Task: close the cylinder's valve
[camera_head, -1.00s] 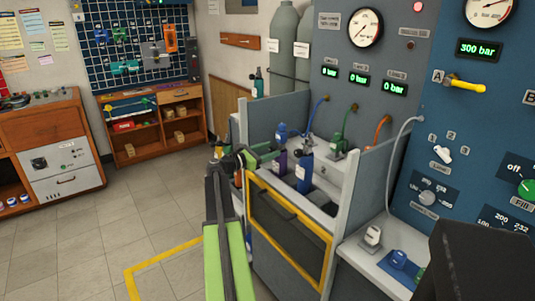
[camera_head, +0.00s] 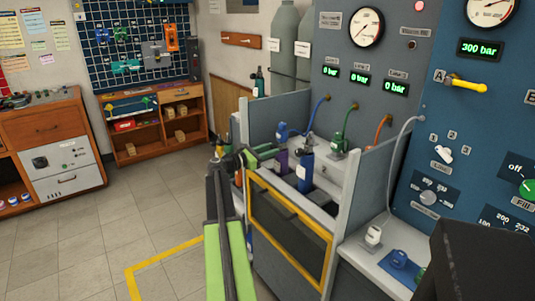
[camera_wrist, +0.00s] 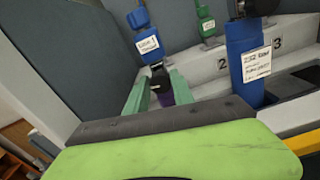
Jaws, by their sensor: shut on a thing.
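A purple cylinder (camera_head: 281,162) stands in the left part of the grey fill station; its black valve (camera_wrist: 158,84) shows in the wrist view. My gripper (camera_wrist: 160,88) has its two green fingers on either side of this valve and is shut on it. In the head view my gripper (camera_head: 262,155) reaches in over the station's left side. The purple body (camera_wrist: 165,100) is mostly hidden behind my fingers. A blue connector (camera_wrist: 147,45) with a white label is just above and behind the valve. I cannot tell the valve's turn.
A blue cylinder (camera_head: 305,170) stands to the right of the purple one, close to my gripper. Blue, green and orange hoses hang from the panel behind. A yellow-edged front panel (camera_head: 290,228) and grey side walls bound the station. The floor at left is clear.

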